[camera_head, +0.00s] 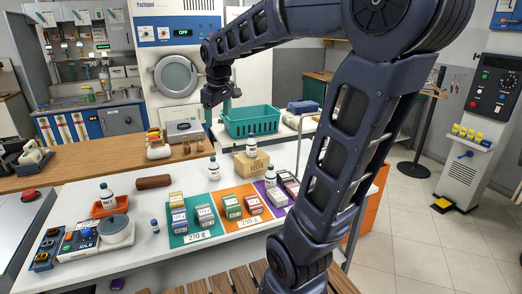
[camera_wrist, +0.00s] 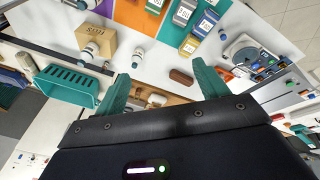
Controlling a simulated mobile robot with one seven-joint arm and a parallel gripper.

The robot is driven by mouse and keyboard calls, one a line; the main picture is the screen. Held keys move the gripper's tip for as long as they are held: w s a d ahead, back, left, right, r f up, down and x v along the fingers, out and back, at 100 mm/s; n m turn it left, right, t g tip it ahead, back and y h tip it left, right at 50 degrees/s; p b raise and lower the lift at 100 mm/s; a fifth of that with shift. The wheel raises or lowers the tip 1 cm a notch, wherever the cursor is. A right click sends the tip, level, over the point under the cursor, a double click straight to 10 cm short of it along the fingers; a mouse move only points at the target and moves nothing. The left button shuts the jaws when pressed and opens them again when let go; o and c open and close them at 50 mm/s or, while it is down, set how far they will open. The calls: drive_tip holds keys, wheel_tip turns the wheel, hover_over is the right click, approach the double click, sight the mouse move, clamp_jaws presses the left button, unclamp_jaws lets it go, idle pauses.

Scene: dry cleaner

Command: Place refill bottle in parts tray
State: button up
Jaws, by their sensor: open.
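My gripper (camera_head: 215,92) is raised above the back of the counter, open and empty. In the wrist view its two teal fingers (camera_wrist: 162,88) are spread apart. Several white bottles with dark caps look alike, and I cannot tell which is the refill bottle. One white bottle (camera_head: 214,171) stands alone left of a cardboard box (camera_head: 258,168); it shows in the wrist view (camera_wrist: 138,58). Another (camera_head: 251,148) is at the box, one (camera_head: 270,177) stands on the purple mat, and one (camera_head: 107,199) is in a small orange tray (camera_head: 98,212). Whether that is the parts tray is unclear.
A teal basket (camera_head: 251,122) stands behind the box. Coloured blocks on green and orange mats (camera_head: 237,222) fill the middle. A brown brush-like block (camera_head: 153,182), a round scale (camera_head: 116,229) and a small blue-capped bottle (camera_head: 155,227) are at left. White counter is clear between them.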

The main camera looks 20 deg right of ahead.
drive_tip(key=s+d+f+m, duration=0.3)
drive_tip(key=s+d, duration=0.1)
drive_tip(key=s, duration=0.4)
drive_tip(key=s+d+f+m+t, duration=0.1)
drive_tip(key=s+d+f+m, duration=0.3)
drive_tip(key=s, duration=0.5)
drive_tip(key=shift+d, duration=0.15)
